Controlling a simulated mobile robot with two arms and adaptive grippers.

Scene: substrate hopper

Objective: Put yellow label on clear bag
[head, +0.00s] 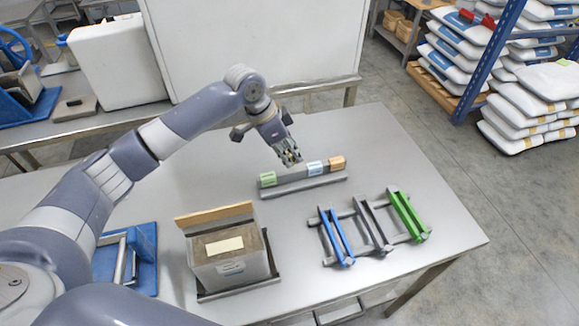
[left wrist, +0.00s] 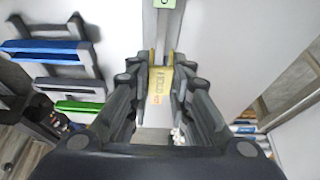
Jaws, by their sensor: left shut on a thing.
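My left gripper (head: 289,157) is above the grey label holder (head: 302,186), over the gap between its green and blue labels. In the left wrist view my left gripper (left wrist: 160,72) is shut on the yellow label (left wrist: 160,86), which has print on it. In the head view the label is a small yellowish spot between the fingers. A greyish, box-shaped bag (head: 232,271) with brown on top and a pale patch sits in a tray at the front left, apart from the gripper; I cannot tell how clear it is. My right gripper is not in view.
The holder carries a green label (head: 268,179), a blue label (head: 315,168) and an orange label (head: 337,162). A rack with blue, grey and green rails (head: 404,215) stands at the right. A blue device (head: 146,262) is at the left. The table's far right is clear.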

